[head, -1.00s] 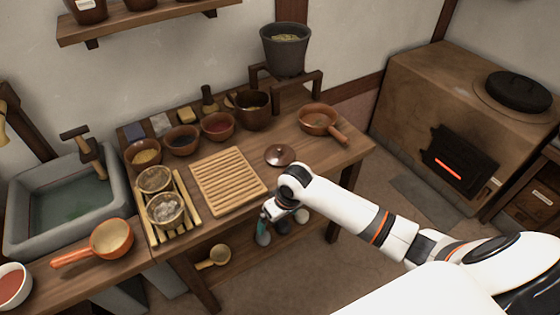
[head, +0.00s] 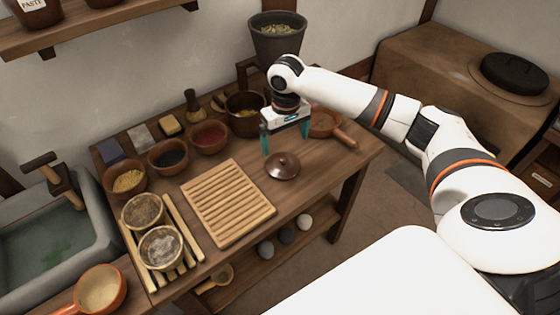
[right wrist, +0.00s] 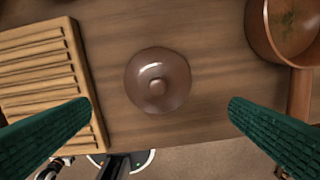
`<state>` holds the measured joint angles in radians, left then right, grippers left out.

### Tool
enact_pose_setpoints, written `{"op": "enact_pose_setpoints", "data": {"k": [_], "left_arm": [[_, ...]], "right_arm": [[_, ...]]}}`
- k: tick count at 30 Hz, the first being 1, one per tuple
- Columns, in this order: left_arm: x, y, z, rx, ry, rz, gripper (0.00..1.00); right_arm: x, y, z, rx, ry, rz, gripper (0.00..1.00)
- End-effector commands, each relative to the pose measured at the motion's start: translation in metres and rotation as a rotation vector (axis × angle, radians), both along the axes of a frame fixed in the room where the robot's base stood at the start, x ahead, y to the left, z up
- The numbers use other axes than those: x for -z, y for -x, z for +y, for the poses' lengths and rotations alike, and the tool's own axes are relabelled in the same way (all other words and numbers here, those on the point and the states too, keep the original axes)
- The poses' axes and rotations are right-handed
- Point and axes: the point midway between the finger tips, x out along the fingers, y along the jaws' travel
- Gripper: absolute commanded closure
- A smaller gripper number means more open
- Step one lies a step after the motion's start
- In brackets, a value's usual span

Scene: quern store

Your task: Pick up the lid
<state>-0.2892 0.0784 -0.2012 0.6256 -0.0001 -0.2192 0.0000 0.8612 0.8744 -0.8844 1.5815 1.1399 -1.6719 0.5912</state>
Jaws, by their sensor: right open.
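The lid (head: 283,166) is a small round brown disc with a knob, lying flat on the wooden table to the right of the slatted board. In the right wrist view the lid (right wrist: 158,80) lies between and beyond the two green fingers, and nothing covers it. My right gripper (head: 287,142) is open and empty above the table, with its fingers pointing down near the lid's far side. The right gripper's fingers (right wrist: 160,118) are spread wide in the right wrist view. My left gripper is not in view.
The slatted wooden board (head: 228,203) lies left of the lid. A copper pan (head: 325,122) with a handle stands to the right, partly behind the gripper. The table's front edge is close to the lid.

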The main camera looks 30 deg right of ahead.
Motion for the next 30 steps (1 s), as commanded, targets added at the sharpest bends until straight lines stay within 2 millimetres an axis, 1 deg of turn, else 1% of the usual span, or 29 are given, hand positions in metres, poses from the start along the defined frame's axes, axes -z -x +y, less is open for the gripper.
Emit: {"op": "enact_pose_setpoints", "data": {"k": [1, 3, 7, 11, 17, 21, 29, 30], "left_arm": [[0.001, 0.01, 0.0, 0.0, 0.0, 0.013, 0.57], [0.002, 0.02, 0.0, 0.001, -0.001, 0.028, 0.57], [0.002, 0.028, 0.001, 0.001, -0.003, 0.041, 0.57], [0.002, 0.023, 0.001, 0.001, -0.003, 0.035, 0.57], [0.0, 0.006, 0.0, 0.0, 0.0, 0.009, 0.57], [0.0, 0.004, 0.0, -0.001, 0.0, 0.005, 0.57], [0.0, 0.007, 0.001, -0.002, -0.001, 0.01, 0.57], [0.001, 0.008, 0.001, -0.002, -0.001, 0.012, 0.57]], "right_arm": [[0.01, 0.0, 0.0, 0.0, 0.001, 0.002, 0.0], [0.02, 0.0, 0.001, -0.001, 0.001, 0.001, 0.0], [0.033, 0.0, 0.001, -0.001, -0.001, -0.001, 0.0], [0.041, -0.001, 0.001, -0.001, 0.0, 0.0, 0.0], [0.072, -0.005, 0.003, -0.002, 0.001, -0.001, 0.0], [0.085, -0.005, 0.003, -0.002, 0.0, -0.002, 0.0], [0.087, -0.005, 0.003, -0.003, 0.001, -0.003, 0.0], [0.087, -0.005, 0.003, -0.003, 0.001, -0.003, 0.07]]}}
